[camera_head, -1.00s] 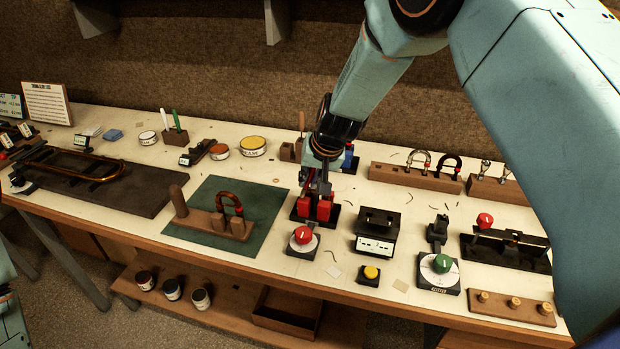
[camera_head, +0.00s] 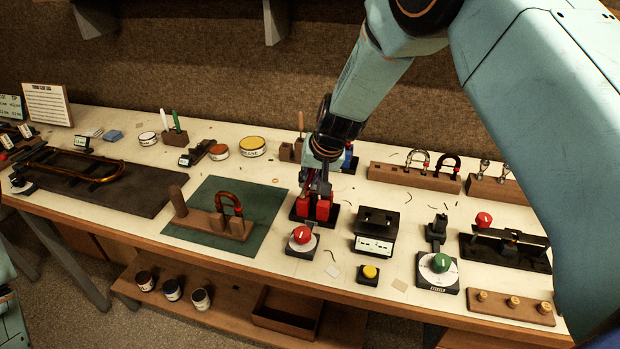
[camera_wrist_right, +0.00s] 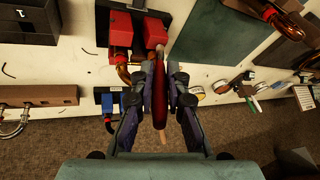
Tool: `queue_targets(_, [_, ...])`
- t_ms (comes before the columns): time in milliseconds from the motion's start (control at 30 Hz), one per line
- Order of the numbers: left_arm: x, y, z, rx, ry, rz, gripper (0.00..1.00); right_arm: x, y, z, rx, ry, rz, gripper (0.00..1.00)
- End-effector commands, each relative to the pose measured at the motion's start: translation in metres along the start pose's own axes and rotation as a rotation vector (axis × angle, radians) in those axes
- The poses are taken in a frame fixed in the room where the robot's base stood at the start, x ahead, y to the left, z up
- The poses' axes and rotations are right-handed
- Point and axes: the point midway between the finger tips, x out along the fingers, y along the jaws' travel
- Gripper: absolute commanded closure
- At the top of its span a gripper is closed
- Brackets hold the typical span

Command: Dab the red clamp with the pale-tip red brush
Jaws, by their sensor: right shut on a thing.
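The red clamp (camera_head: 313,208) stands on a black base near the front middle of the bench. Its two red blocks (camera_wrist_right: 121,29) also show at the top of the right wrist view. My right gripper (camera_head: 319,184) is just above the clamp. In the wrist view it (camera_wrist_right: 159,88) is shut on a slim dark red brush (camera_wrist_right: 159,95). The brush's upper end in that view lies close beside the right-hand red block; I cannot tell whether they touch. My left gripper is not in view.
A red-knobbed dial (camera_head: 302,236) is in front of the clamp. A black box (camera_head: 376,232) stands to its right, and a green mat (camera_head: 262,205) with a wooden holder and copper bend lies to its left. A blue clamp (camera_head: 348,158) is behind.

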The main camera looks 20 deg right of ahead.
Motion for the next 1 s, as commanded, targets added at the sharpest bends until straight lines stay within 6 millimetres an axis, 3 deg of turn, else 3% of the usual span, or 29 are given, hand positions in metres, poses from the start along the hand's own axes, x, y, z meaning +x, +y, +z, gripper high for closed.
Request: queue_targets(1000, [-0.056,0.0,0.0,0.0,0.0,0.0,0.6,-0.06,-0.016,-0.025,0.0,0.001,0.0,1.0])
